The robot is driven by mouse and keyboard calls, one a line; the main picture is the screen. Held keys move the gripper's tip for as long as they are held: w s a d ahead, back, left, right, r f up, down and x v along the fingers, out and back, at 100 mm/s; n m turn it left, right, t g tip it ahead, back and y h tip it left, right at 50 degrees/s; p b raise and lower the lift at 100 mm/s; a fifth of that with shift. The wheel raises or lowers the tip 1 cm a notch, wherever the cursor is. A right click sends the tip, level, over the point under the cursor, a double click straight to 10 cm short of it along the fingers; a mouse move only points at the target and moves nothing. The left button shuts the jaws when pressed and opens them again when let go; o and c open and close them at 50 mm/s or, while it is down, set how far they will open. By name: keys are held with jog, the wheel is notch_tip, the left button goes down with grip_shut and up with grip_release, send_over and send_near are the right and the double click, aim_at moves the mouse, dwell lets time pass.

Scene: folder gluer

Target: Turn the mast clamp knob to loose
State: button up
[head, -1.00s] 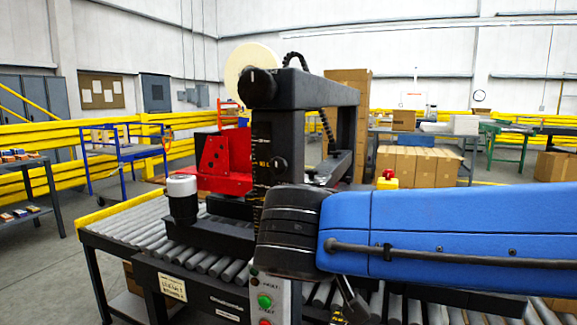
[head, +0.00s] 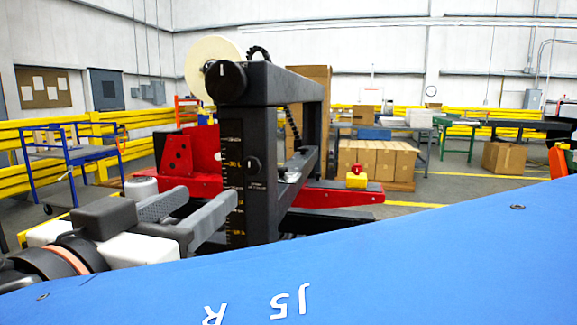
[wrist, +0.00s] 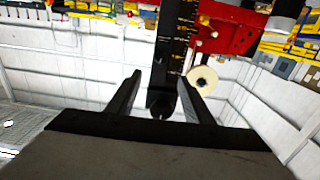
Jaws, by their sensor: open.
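The black mast (head: 262,200) stands upright with a yellow-marked scale on its face. A large round black knob (head: 226,82) with a white line pointing up sits at its top. A smaller dark knob (head: 253,163) sits lower on its side; I cannot read which one is the mast clamp knob. My gripper (head: 214,193) is open and empty, its fingers pointing toward the mast below the large knob. In the wrist view my gripper (wrist: 163,78) frames the mast, which appears upside down, with the large knob (wrist: 160,104) between the fingers. No contact is visible.
A pale tape roll (head: 208,62) is behind the mast top. A red bracket (head: 190,155) stands left of the mast, and a yellow and red button box (head: 356,177) is to its right. A blue cart (head: 70,160) and cartons (head: 378,160) are farther back.

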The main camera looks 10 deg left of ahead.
aim_at(249, 165)
jog(key=w, duration=1.1)
jog(key=w+d, duration=0.1)
jog(key=w, duration=0.5)
jog(key=shift+d+r, duration=0.1)
jog(key=shift+r, duration=0.05)
jog(key=c, duration=1)
